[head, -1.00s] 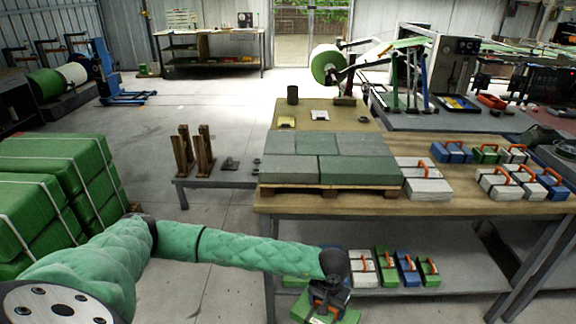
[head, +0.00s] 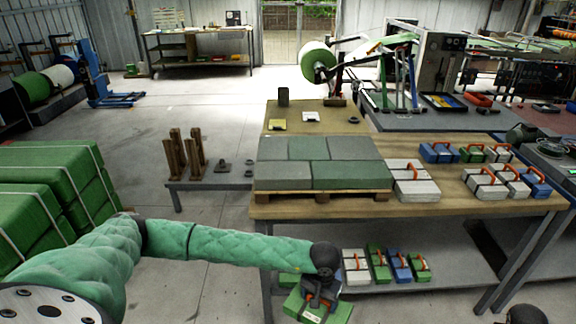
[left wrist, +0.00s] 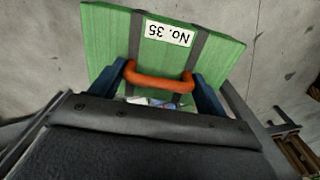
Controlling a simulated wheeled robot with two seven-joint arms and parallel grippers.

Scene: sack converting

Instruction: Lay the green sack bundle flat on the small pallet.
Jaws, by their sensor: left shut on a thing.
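The green sack bundle (head: 312,309) hangs from my left gripper (head: 320,297), low in front of the table. In the left wrist view the green bundle (left wrist: 105,45) has dark straps, a white "No. 35" label and an orange handle (left wrist: 158,82). The handle lies between the fingers of my left gripper (left wrist: 165,88), which is shut on it. The small wooden pallet (head: 322,197) lies on the near left part of the table, beyond and above the bundle. Flat grey-green bundles cover its top. My right gripper does not show.
The wooden table (head: 430,207) carries a white bundle (head: 415,185) right of the pallet and several handled bundles farther right. More stand on the lower shelf (head: 450,275). Wooden posts (head: 184,157) stand on a low side bench. Large green bales (head: 50,190) are at left.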

